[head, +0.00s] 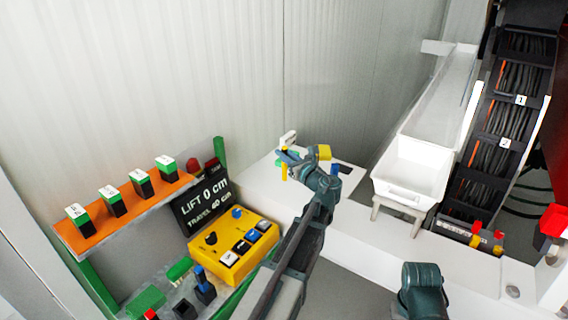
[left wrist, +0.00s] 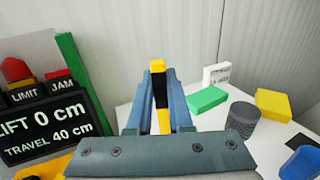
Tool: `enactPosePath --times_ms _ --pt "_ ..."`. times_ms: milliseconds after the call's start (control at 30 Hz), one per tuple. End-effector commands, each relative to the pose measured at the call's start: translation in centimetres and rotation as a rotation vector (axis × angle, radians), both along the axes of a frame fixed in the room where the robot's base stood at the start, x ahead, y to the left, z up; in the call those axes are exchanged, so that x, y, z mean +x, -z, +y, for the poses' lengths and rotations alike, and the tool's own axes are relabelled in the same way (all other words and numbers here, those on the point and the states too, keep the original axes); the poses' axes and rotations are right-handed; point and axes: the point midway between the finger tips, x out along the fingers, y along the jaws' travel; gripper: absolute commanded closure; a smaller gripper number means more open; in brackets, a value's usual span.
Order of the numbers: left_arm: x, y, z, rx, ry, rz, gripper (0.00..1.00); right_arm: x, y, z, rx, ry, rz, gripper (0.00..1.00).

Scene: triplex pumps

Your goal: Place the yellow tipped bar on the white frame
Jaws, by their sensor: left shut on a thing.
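The yellow tipped bar (left wrist: 160,92) is black in the middle with yellow ends. It stands roughly upright between the jaws of my left gripper (left wrist: 158,108) in the left wrist view. In the head view, my left gripper (head: 289,160) is shut on the bar (head: 284,171), over the far left part of a long white bench-like surface (head: 345,240). I cannot tell for sure which white part is the white frame. The gap between the bar's lower end and the surface is unclear. Part of my right arm shows at the bottom, but its gripper is out of view.
A small white labelled block (left wrist: 216,75), a green block (left wrist: 207,100), a grey cylinder (left wrist: 243,118) and a yellow block (left wrist: 273,104) lie right of the gripper. A white tub (head: 412,170) stands farther right. A yellow button box (head: 232,243) and a lift display (head: 200,206) are at left.

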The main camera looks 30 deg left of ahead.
Motion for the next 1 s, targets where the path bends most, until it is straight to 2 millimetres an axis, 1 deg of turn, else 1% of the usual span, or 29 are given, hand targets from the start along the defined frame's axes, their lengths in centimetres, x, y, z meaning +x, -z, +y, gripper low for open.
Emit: enactPosePath --times_ms 33,100,200,267,567,700,733,867,900,1000 --pt "0.4 0.4 0.5 0.001 -0.001 0.0 1.0 0.0 0.4 0.0 0.0 0.0 0.0 1.0" --pt "0.2 1.8 0.3 0.001 0.001 0.0 1.0 0.0 1.8 0.0 0.0 0.0 0.0 1.0" --pt "0.2 3.2 0.3 0.001 0.0 0.0 1.0 0.0 3.2 0.0 0.0 0.0 0.0 1.0" --pt "0.2 3.7 0.3 0.001 0.0 0.0 1.0 0.0 3.7 0.0 0.0 0.0 0.0 1.0" --pt "0.2 3.5 0.3 0.001 0.0 0.0 1.0 0.0 3.5 0.0 0.0 0.0 0.0 1.0" --pt "0.2 4.0 0.3 0.001 0.0 0.0 1.0 0.0 4.0 0.0 0.0 0.0 0.0 1.0" --pt "0.2 4.0 0.3 0.0 0.0 0.0 0.8 0.0 4.0 0.0 0.0 0.0 0.0 1.0" --pt "0.2 3.8 0.3 0.0 0.0 0.0 0.56 0.0 3.8 0.0 0.0 0.0 0.0 1.0" --pt "0.2 3.8 0.3 0.0 0.0 0.0 0.52 0.0 3.8 0.0 0.0 0.0 0.0 1.0" --pt "0.2 3.8 0.3 0.0 0.0 0.0 0.52 0.0 3.8 0.0 0.0 0.0 0.0 1.0"
